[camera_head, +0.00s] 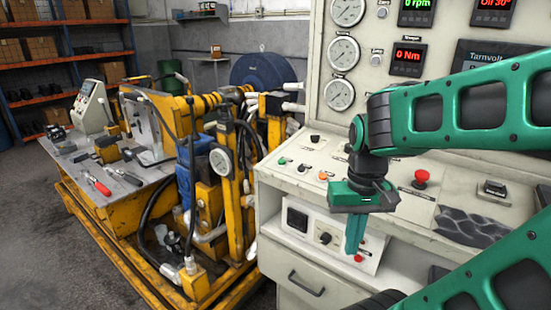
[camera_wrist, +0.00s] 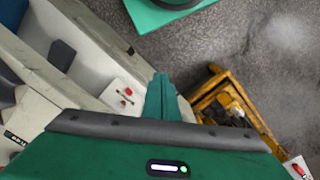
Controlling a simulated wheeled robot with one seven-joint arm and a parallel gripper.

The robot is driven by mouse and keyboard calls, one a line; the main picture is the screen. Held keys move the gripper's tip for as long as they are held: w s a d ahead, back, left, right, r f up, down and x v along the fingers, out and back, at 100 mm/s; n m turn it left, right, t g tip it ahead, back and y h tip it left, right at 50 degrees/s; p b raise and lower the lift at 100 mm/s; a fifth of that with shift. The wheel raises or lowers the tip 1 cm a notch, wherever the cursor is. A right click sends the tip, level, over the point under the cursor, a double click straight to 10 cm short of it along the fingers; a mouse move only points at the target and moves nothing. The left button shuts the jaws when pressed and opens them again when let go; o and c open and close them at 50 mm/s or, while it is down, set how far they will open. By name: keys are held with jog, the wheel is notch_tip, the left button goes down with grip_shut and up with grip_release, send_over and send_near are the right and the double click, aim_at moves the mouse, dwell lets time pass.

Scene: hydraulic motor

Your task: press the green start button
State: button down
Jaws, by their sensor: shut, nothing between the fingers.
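The green button (camera_head: 283,160) sits at the left end of a row of small controls on the sloped desk of the grey control console (camera_head: 275,182). It is small in the head view, and I cannot make it out in the wrist view. My gripper (camera_head: 355,246) is shut and empty, fingers pointing down. It stands to the right of the green button and lower in the picture, in front of the console's lower control box. Its closed fingers (camera_wrist: 162,95) also show in the wrist view. Nothing covers the green button in the head view.
An orange button (camera_head: 323,176) lies further right in the row. A red mushroom button (camera_head: 421,178) is right of my gripper. Gauges (camera_head: 343,54) and red and green displays fill the upright panel. A yellow machine frame (camera_head: 200,200) stands close to the console's left.

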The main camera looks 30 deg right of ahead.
aim_at(282, 162)
jog(key=shift+w+a, duration=0.2)
jog(key=shift+a, duration=0.05)
jog(key=w+d+r+t+h, duration=0.1)
jog(key=w+d+r+h, duration=0.1)
jog(key=w, duration=0.4)
jog(key=w+d+r+n+h, duration=0.1)
jog(key=w+d+r, duration=0.1)
jog(key=w, duration=0.5)
jog(key=w+d+r+n+t+h, duration=0.1)
jog(key=w+d+r+h, duration=0.1)
jog(key=w, duration=0.4)
jog(key=shift+w+d+r+t+h, duration=0.15)
jog(key=shift+d+r, duration=0.1)
jog(key=shift+r, duration=0.25)
jog(key=shift+w+d+r+t+h, duration=0.15)
jog(key=shift+d+r, duration=0.05)
jog(key=shift+r, duration=0.25)
jog(key=w+a+r+n+t+h, duration=0.1)
jog(key=w+a+r+h, duration=0.1)
jog(key=w, duration=0.5)
jog(key=w+a+r+n+t+h, duration=0.1)
jog(key=w+a+r+t+h, duration=0.1)
jog(key=w+r, duration=0.3)
jog(key=w, duration=0.2)
jog(key=shift+w+r, duration=0.3)
jog(key=shift+f, duration=0.1)
